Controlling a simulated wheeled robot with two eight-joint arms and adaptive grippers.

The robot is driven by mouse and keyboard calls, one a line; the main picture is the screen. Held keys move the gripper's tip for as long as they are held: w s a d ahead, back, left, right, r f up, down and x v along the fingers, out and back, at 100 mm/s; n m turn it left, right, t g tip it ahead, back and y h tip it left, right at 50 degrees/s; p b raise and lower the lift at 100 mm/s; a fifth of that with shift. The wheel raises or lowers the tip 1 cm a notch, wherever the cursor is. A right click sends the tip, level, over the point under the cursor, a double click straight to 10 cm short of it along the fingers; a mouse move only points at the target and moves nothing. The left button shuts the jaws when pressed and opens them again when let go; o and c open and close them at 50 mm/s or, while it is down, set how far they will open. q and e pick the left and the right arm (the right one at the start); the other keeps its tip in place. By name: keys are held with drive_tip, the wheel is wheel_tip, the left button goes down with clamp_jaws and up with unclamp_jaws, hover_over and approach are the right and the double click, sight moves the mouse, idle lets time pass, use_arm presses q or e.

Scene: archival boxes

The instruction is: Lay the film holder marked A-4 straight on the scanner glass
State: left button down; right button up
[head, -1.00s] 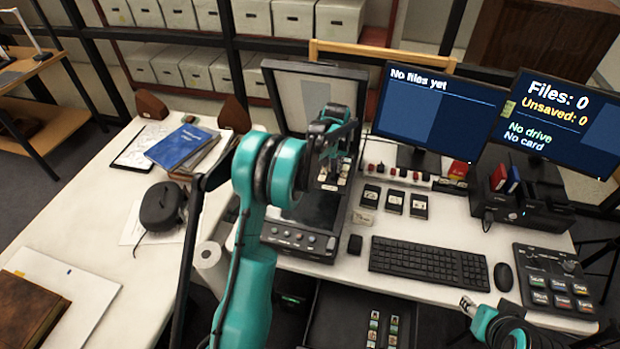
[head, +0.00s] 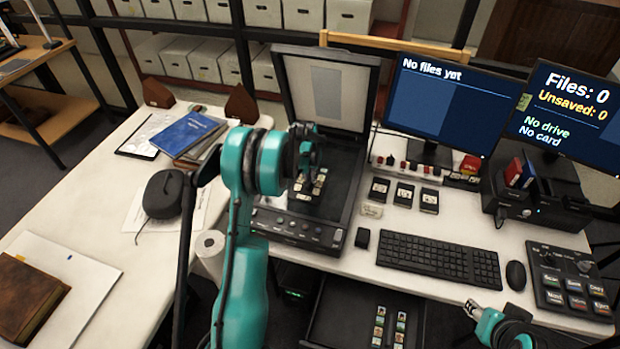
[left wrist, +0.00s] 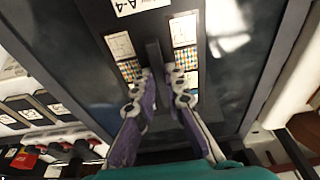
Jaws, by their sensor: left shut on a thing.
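My left gripper (left wrist: 160,85) is shut on the dark raised grip of the film holder (left wrist: 155,22). The holder's white label reads A-4 in the left wrist view, with picture frames and coloured patches on both sides of the grip. In the head view, the holder (head: 318,184) is over the dark scanner glass (head: 330,205), partly hidden by my left arm. I cannot tell whether it touches the glass. Its sides look roughly in line with the scanner's sides. The scanner lid (head: 330,90) is open. My right gripper (head: 472,309) is at the lower right; its jaws are too small to judge.
An open drawer (head: 345,312) below the desk holds more film pieces. Small dark cartridges (head: 404,194), a keyboard (head: 438,258) and two monitors stand right of the scanner. Papers, a blue folder (head: 186,134) and a black case (head: 163,194) lie on the left table.

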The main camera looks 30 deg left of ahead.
use_arm(q)
drive_tip(key=shift+r, duration=0.1)
drive_tip(key=c, duration=2)
unclamp_jaws()
drive_tip(key=shift+f, duration=0.25)
drive_tip(key=o, duration=0.4)
drive_tip(key=shift+r, duration=0.2)
